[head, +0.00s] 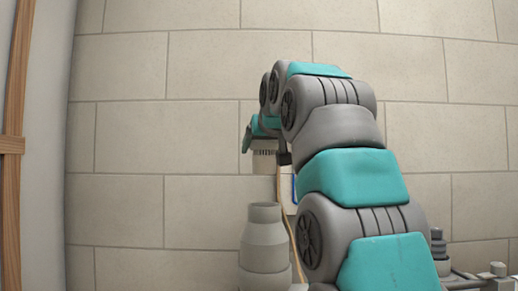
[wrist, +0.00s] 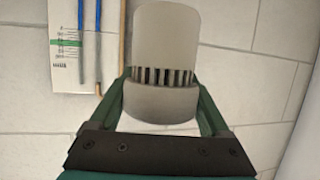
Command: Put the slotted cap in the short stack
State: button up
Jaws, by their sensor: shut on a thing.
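The slotted cap (head: 266,161) is a light grey cylinder with a ring of dark vertical slots. My gripper (head: 262,135) is shut on it and holds it in the air in front of the tiled wall. The wrist view shows the cap (wrist: 166,100) between the two green fingers (wrist: 163,100). A grey pipe stack (head: 265,240) with a narrower open top stands upright below the cap in the head view, with a gap between them. I cannot tell for certain whether this is the short stack. My arm hides part of the area to the right.
A wooden post (head: 14,140) stands at the far left. A white card (wrist: 83,45) with blue rods and a thin wooden strip is behind, partly hidden by my arm in the head view. Grey pipe fittings (head: 440,255) stand at the lower right.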

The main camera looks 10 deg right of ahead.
jog(key=shift+s+f+b, duration=0.1)
jog(key=shift+f+b, duration=2.75)
jog(key=shift+f, duration=0.15)
jog(key=shift+f+b, duration=1.05)
jog(key=shift+f, duration=0.3)
jog(key=shift+f+b, duration=0.3)
jog(key=shift+f, duration=0.15)
jog(key=o, duration=1.5)
jog(key=shift+s, duration=0.1)
jog(key=v, duration=0.6)
jog(key=shift+s+r, duration=0.2)
jog(key=shift+s, duration=0.15)
jog(key=shift+s+r, duration=0.1)
jog(key=shift+s, duration=0.35)
